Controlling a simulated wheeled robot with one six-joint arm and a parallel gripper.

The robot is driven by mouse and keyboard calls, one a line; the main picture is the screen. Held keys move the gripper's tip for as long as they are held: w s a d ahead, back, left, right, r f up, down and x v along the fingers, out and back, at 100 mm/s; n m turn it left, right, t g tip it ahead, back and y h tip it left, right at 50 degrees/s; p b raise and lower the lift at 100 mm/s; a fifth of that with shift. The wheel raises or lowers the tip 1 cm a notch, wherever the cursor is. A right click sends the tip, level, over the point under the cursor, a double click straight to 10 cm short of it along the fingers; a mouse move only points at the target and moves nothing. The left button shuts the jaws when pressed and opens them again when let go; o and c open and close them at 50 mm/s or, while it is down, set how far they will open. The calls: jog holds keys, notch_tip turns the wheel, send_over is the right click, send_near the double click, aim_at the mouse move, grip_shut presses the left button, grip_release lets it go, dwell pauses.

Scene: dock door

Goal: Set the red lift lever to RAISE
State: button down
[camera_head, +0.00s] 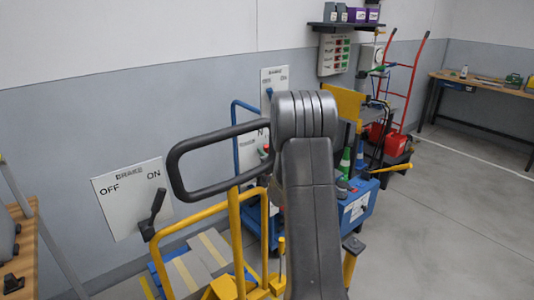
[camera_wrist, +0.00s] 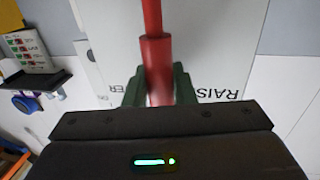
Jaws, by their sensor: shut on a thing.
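The red lift lever (camera_wrist: 156,62) fills the middle of the wrist view, in front of a white panel (camera_wrist: 215,45). My gripper (camera_wrist: 158,80) is shut on the lever, with a dark green finger on each side of it. The panel's print is upside down in this view: part of RAISE shows right of the lever, and the letters ER show to its left. The lever stands between the two words. The rest of the lettering and the lever's near end are hidden by my gripper. In the head view my arm hides most of the gripper and lever.
A BRAKE panel (camera_head: 130,196) with a black lever stands at left in the head view. Yellow rails (camera_head: 236,240), a blue cart (camera_head: 358,208) and a red hand truck (camera_head: 403,85) crowd the wall. Open floor (camera_head: 450,230) lies at right.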

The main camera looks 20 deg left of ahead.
aim_at(247, 157)
jog(key=shift+f+b, duration=0.1)
jog(key=shift+b, duration=0.2)
jog(key=b, duration=0.2)
jog(key=s+n+b, duration=0.1)
jog(key=b, duration=0.1)
jog(key=shift+s+a+f+n, duration=0.15)
jog(key=shift+a+f+n, duration=0.15)
jog(key=shift+a+f, duration=0.1)
jog(key=s+n+b, duration=0.1)
jog(key=b, duration=0.2)
jog(key=s+a+n+b, duration=0.1)
jog(key=b, duration=0.2)
jog(key=s+n+y+b, duration=0.1)
jog(key=b, duration=0.2)
jog(key=shift+a+f+n, duration=0.3)
jog(key=shift+f, duration=0.1)
jog(key=n+b, duration=0.1)
jog(key=b, duration=0.1)
jog(key=s+n+b, duration=0.1)
jog(key=b, duration=0.1)
jog(key=shift+s+a+f, duration=0.1)
jog(key=shift+a+f, duration=0.15)
jog(key=shift+a, duration=0.15)
jog(key=c, duration=1.3)
grip_release()
jog(key=shift+s, duration=0.1)
jog(key=shift+o, duration=0.2)
